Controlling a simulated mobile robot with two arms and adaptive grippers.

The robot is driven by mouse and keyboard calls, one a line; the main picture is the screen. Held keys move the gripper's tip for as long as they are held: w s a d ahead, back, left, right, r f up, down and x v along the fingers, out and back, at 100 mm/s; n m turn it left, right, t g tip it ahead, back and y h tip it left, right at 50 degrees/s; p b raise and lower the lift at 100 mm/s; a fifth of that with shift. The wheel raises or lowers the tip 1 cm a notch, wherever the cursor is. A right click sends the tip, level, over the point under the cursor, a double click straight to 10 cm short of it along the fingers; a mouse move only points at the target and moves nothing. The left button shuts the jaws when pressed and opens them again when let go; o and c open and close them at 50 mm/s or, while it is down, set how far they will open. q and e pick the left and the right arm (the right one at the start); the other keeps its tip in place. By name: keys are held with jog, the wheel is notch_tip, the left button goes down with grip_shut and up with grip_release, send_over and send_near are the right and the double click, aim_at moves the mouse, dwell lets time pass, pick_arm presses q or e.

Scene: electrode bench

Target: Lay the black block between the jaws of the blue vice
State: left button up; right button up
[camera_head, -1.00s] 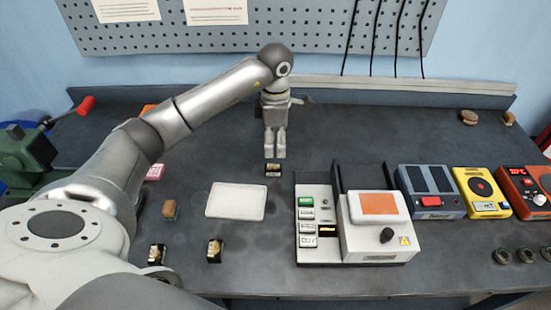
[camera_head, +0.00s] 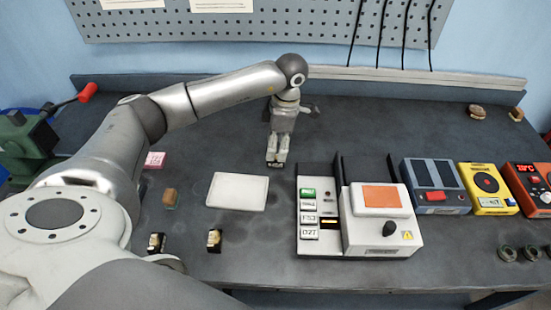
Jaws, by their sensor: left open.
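My left gripper (camera_head: 277,161) points down over the bench behind the white plate, open, with its fingertips at a small black block. The block is almost wholly hidden by the fingers, and I cannot tell whether they touch it. Two more small black blocks with pale and gold faces stand at the front, one left (camera_head: 157,242) and one right (camera_head: 214,239). I make out no clearly blue vice; a green vice-like tool (camera_head: 25,145) with a red-ended handle (camera_head: 87,92) stands at the left edge, partly cut off. My right gripper is out of view.
A white plate (camera_head: 238,191) lies mid-bench, a brown block (camera_head: 171,197) left of it. A white device with an orange panel (camera_head: 380,197) and several coloured instruments stand right. My left arm covers much of the left side. The back middle is clear.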

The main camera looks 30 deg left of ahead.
aim_at(276, 158)
pick_arm(q)
notch_tip(276, 158, down, 4)
jog(key=shift+a+f+p, duration=0.1)
jog(key=shift+p, duration=1)
jog(key=shift+a+f, duration=0.15)
jog(key=shift+f, duration=0.5)
jog(key=shift+w+r, duration=0.1)
grip_shut()
